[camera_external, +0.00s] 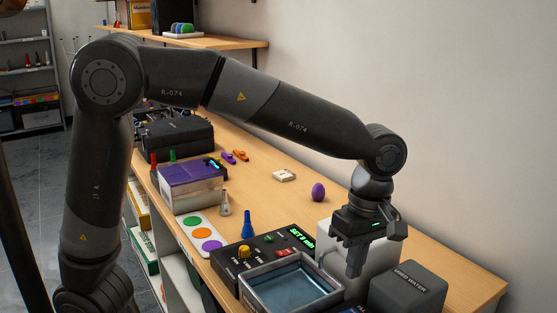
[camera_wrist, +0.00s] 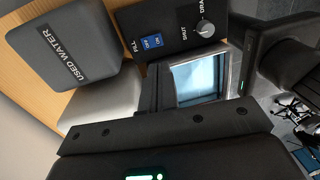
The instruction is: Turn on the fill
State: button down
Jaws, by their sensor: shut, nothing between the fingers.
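The fill switch (camera_wrist: 152,42) is a blue rocker with white marks, next to the word FILL on a black panel (camera_wrist: 178,47) in the wrist view. Its on or off position is too small to tell. In the external view that panel is mostly cut off at the bottom edge. My gripper (camera_external: 354,272) is shut and empty, pointing down above the right side of the water basin (camera_external: 250,294). In the wrist view its dark fingers (camera_wrist: 152,78) end close below the switch in the picture. Contact cannot be told.
A drain knob (camera_wrist: 205,28) sits beside the switch. A grey USED WATER box (camera_external: 408,287) stands to the right, and a white box (camera_external: 335,240) behind my gripper. A control box with a green display (camera_external: 300,236) and yellow knob lies left. A purple egg (camera_external: 318,192) stands farther back.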

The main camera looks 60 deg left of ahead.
aim_at(349, 313)
jog(key=f, duration=0.5)
jog(key=s+f, duration=0.1)
jog(key=f, duration=0.2)
jog(key=shift+f, duration=0.3)
jog(key=shift+s+f, duration=0.1)
jog(key=shift+f, duration=0.15)
jog(key=shift+w+r, duration=0.2)
jog(key=shift+w, duration=0.65)
jog(key=shift+r, duration=0.1)
notch_tip(349, 313, up, 14)
jog(key=w, duration=0.1)
jog(key=shift+w, duration=0.3)
